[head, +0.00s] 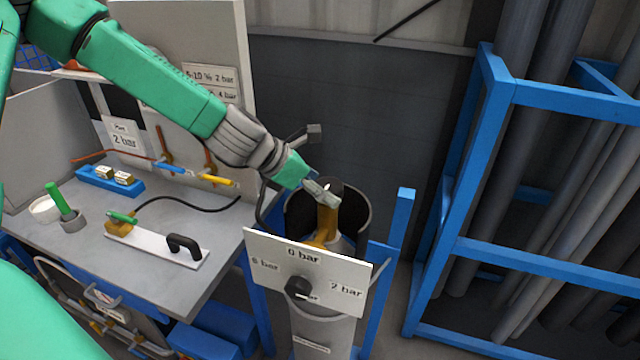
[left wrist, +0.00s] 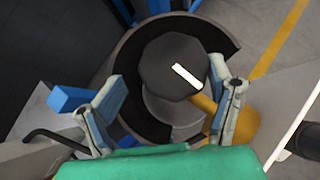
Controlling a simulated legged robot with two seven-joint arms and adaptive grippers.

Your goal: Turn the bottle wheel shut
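The bottle wheel (left wrist: 172,65) is a dark, many-sided knob with a white mark on its top. In the head view the wheel (head: 331,184) sits on the brass valve (head: 328,222) of the grey bottle (head: 318,332), partly hidden by my gripper. My left gripper (head: 318,190) reaches down to it from the left. In the left wrist view the gripper (left wrist: 168,76) is open, one finger on each side of the wheel. Gaps show between fingers and wheel; I cannot tell whether their tips are level with it. My right gripper is in neither view.
A white panel (head: 330,275) with bar labels and a black knob (head: 298,287) stands before the bottle. A blue post (head: 402,220) rises beside it. A grey bench (head: 165,265) with small parts is at left, and a blue pipe rack (head: 560,95) at right.

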